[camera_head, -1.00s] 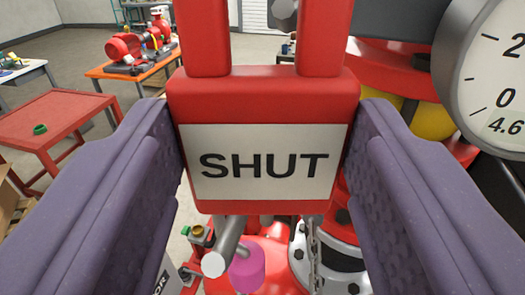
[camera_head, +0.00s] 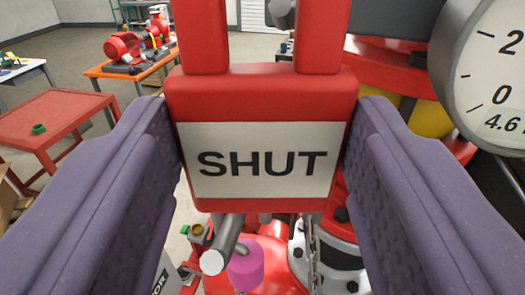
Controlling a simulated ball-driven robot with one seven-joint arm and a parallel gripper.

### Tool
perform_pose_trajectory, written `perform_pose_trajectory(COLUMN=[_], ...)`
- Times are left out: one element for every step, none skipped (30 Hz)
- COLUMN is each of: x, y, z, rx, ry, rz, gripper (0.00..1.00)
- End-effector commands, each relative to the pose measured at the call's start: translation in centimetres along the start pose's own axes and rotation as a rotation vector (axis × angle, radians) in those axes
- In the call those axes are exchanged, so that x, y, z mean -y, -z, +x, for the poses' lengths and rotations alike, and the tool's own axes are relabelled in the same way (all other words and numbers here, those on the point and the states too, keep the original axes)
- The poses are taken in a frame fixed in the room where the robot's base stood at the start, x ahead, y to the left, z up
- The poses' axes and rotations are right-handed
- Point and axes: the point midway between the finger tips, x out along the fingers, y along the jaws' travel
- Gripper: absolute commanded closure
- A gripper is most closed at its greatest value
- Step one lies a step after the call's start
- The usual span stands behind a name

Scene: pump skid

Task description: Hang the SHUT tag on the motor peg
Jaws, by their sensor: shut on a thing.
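The SHUT tag (camera_head: 262,82) is a red block with a white label and two red uprights that run out of the top of the view. My gripper (camera_head: 262,140) has its purple ridged fingers on either side of the tag and is shut on it, holding it upright with the label facing the camera. Below the tag, a grey metal peg (camera_head: 228,240) with a pale round end sticks out towards the camera; I cannot tell if it is the motor peg.
A gauge (camera_head: 492,75) stands close at the upper right, by red and yellow pump parts. A chain (camera_head: 314,255) hangs below the tag. A red table (camera_head: 75,120) and an orange bench (camera_head: 135,75) with a red pump stand farther off at left.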

Motion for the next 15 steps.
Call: perform_pose_trajectory(x=[0.01,0.01,0.01,0.02,0.01,0.01,0.00,-0.02,-0.04,-0.07,-0.09,-0.13,-0.15,-0.18,-0.20], y=[0.01,0.01,0.00,0.00,0.00,-0.02,-0.02,-0.04,-0.06,-0.08,-0.10,-0.15,-0.18,-0.18,-0.15], z=[0.00,0.00,0.01,0.01,0.01,0.04,0.08,0.13,0.22,0.31,0.41,0.56,0.67,0.78,0.93], rx=[0.000,0.000,0.000,0.000,0.000,0.000,0.000,0.000,0.000,0.000,0.000,0.000,0.001,0.001,0.000], ry=[0.000,0.000,0.000,0.000,0.000,0.000,0.000,0.000,0.000,0.000,0.000,0.000,0.000,0.000,0.000], rz=[0.000,0.000,0.000,0.000,0.000,0.000,0.000,0.000,0.000,0.000,0.001,0.001,0.001,0.000,0.000], gripper=[0.71,0.71,0.71,0.71,0.71,0.71,0.71,0.71,0.71,0.71,0.71,0.71,0.71,0.71,0.71])
